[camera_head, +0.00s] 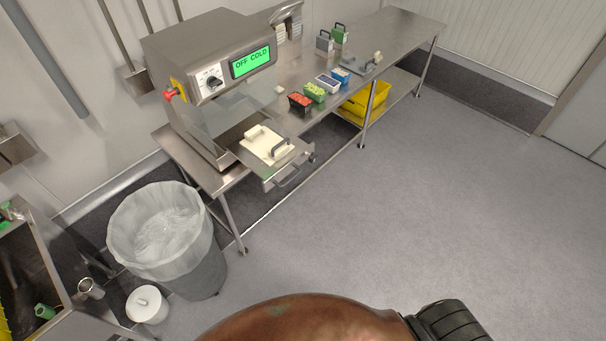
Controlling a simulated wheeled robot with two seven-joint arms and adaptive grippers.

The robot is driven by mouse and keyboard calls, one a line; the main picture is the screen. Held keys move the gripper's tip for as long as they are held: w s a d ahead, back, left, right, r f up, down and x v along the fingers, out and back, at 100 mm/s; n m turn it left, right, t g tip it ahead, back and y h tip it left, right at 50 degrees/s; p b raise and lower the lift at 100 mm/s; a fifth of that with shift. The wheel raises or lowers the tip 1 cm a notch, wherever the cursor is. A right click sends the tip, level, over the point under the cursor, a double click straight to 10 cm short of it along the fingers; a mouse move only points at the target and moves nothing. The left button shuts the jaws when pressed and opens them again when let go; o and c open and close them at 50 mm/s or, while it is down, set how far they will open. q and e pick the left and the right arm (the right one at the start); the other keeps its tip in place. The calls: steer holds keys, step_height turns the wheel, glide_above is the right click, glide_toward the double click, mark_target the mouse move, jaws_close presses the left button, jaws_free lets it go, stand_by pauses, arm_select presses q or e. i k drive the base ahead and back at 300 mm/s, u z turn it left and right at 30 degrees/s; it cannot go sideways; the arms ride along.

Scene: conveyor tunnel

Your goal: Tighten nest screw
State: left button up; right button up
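A cream nest plate (262,146) lies in the drawer, with a cream block and a dark handle on top. I cannot make out a nest screw at this size. Neither my left nor my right gripper shows in the head view.
Small tubs with red (300,102) and green (315,91) contents stand on the bench (408,28). Yellow crates (368,101) sit on its lower shelf. A lined bin (170,240) and a white lidded pot (147,304) stand at left. The floor (430,200) at right is clear.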

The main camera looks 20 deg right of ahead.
mark_target(312, 157)
steer(key=z, duration=0.7)
steer(key=i, duration=1.2)
